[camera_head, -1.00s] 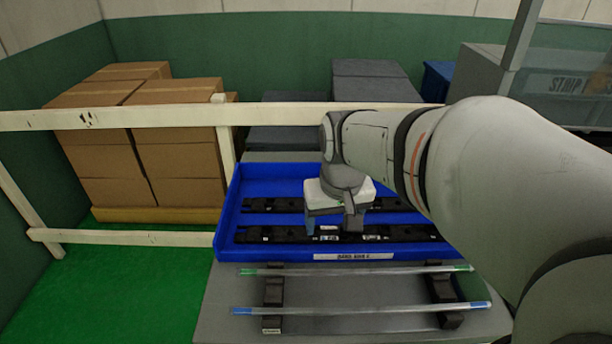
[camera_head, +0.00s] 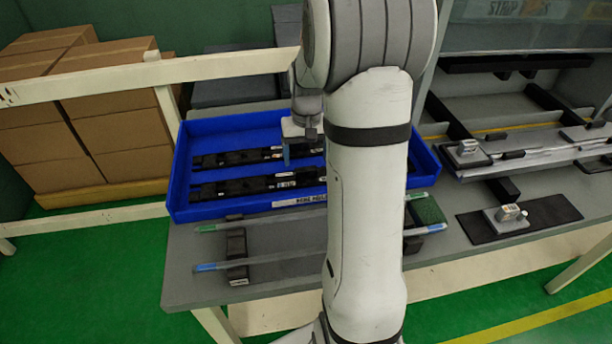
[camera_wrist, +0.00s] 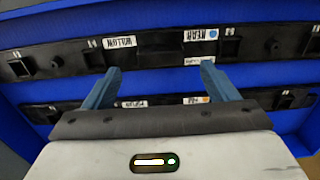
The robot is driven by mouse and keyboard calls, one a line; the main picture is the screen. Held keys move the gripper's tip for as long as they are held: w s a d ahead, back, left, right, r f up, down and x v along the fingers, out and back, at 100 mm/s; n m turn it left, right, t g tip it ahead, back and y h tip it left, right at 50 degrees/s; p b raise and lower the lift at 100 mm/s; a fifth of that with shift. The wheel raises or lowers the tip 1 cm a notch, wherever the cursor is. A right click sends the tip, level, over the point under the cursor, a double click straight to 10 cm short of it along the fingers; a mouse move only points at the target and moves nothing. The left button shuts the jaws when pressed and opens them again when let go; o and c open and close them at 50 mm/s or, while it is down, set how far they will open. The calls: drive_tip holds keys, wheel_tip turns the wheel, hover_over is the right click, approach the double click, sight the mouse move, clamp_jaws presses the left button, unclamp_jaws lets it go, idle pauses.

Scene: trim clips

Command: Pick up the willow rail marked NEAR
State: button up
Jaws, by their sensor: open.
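In the wrist view, the rail with upside-down WILLOW and NEAR labels (camera_wrist: 160,44) runs across the upper part, with a blue dot by NEAR. My gripper (camera_wrist: 160,68) is open and empty. Its two blue fingers point toward this rail, their tips close to its lower edge; contact cannot be told. A second black rail (camera_wrist: 62,111) lies lower, partly hidden by my gripper; its labels are hard to read. In the head view, my gripper (camera_head: 301,151) is over the blue tray (camera_head: 181,178). The willow rail appears to be the front one (camera_head: 225,189). My arm hides the tray's right part.
Two clear rods, one green-tipped (camera_head: 260,221) and one blue-tipped (camera_head: 275,259), rest on black supports before the tray. A cream railing (camera_head: 90,85) and cardboard boxes (camera_head: 112,95) stand at the left. A bench with metal parts (camera_head: 540,157) is at the right.

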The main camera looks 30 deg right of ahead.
sight(306, 169)
wheel_tip(306, 169, down, 4)
drive_tip(key=shift+a+r, duration=0.1)
drive_tip(key=c, duration=1.3)
